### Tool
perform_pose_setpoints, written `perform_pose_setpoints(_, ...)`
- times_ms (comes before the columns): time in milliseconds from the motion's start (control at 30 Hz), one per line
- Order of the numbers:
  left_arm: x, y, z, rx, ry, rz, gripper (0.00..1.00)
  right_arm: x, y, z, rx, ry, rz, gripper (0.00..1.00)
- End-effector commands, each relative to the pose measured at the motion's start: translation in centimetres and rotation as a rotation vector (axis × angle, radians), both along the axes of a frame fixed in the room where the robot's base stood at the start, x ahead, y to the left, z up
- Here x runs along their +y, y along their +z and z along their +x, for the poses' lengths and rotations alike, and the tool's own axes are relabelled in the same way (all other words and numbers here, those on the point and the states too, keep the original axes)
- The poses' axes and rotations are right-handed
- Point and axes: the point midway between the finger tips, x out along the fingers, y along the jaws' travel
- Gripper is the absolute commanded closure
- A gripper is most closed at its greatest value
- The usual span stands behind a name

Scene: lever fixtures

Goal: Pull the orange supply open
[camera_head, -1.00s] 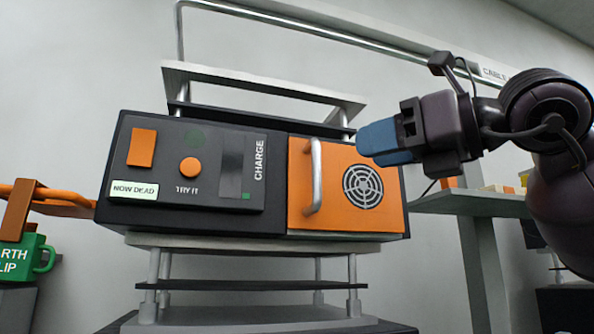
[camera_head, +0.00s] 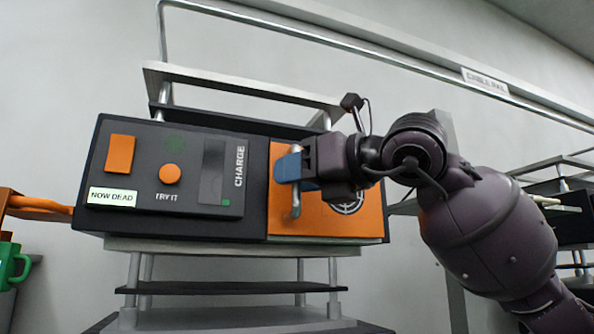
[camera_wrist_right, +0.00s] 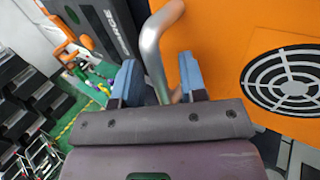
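The orange supply (camera_head: 340,220) is an orange front panel with a round grille, set in the right part of a dark unit. It looks flush with the unit. A silver bar handle (camera_head: 296,205) stands upright on its left side. My right gripper (camera_head: 288,167) is at the handle, its blue fingertips hiding the bar's middle in the head view. In the right wrist view the handle (camera_wrist_right: 153,45) passes between the two blue fingers of my right gripper (camera_wrist_right: 160,80), with a gap still showing, so the gripper is open around it. My left gripper is not in view.
The unit's dark panel (camera_head: 255,200) left of the supply has orange buttons and a "NOW DEAD" label (camera_head: 113,197). It sits on a rack shelf (camera_head: 190,245). A green mug (camera_head: 12,265) and an orange bar (camera_head: 38,205) are at far left. Shelves stand at right.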

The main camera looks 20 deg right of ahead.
Motion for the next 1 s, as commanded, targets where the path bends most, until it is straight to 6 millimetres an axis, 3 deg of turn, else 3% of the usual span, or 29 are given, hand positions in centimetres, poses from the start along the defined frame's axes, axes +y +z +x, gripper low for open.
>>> perform_pose_setpoints(300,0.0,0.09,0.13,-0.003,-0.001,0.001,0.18,0.16,-0.03,0.22,0.0,0.001,0.0,0.61)
perform_pose_setpoints(567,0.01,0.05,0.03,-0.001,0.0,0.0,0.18,0.14,-0.03,0.19,0.0,0.001,0.0,1.0)
perform_pose_setpoints(1000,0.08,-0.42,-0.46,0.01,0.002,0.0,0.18,0.11,-0.07,-0.38,0.0,0.001,0.0,1.0)
